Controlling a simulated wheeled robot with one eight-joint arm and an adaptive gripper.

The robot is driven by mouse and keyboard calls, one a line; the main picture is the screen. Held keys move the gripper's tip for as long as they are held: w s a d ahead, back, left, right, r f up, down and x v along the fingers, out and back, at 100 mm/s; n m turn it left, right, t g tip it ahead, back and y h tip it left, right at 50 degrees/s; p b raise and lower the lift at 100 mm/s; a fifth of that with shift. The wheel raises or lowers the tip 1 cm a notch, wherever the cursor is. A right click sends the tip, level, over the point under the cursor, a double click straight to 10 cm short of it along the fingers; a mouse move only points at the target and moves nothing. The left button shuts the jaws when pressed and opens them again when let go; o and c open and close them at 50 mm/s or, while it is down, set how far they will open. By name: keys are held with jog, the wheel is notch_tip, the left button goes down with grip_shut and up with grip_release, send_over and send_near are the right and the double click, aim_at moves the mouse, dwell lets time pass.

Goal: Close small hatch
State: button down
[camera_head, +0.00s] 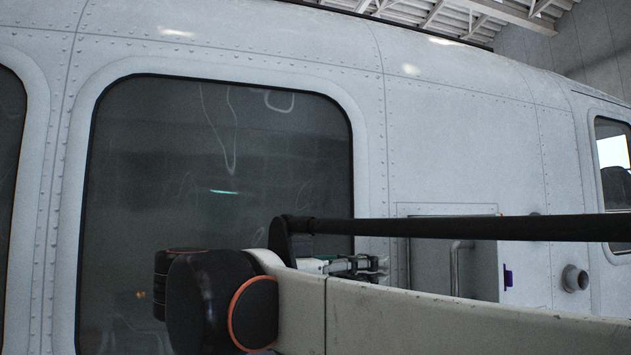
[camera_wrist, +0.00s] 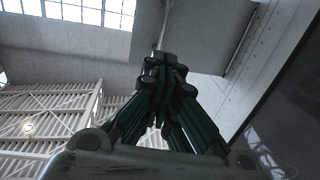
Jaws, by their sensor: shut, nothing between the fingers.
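The small hatch (camera_head: 483,262) is in the grey helicopter side, right of the large window in the head view. It stands open, with a dark recess and a bent pipe showing beside its pale panel. A small purple piece (camera_head: 508,275) sits at the panel's right edge. My arm and a black rod hide parts of the hatch. My gripper (camera_head: 381,268) is just left of the opening, pointing right. In the wrist view my gripper (camera_wrist: 164,65) is shut and empty, its tips overlapping a flat grey panel (camera_wrist: 205,32) that looks like the hatch door. Contact cannot be told.
The large dark window (camera_head: 215,200) lies behind and left of my gripper. A round pipe stub (camera_head: 574,279) sticks out right of the hatch. The wrist view shows the hangar roof (camera_wrist: 45,125) and high windows, with open air to the left.

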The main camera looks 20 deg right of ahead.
jog(key=w+d+p, duration=0.2)
jog(key=d+p, duration=0.2)
jog(key=d, duration=0.9)
jog(key=shift+w+d+f, duration=0.15)
jog(key=shift+w+d, duration=0.15)
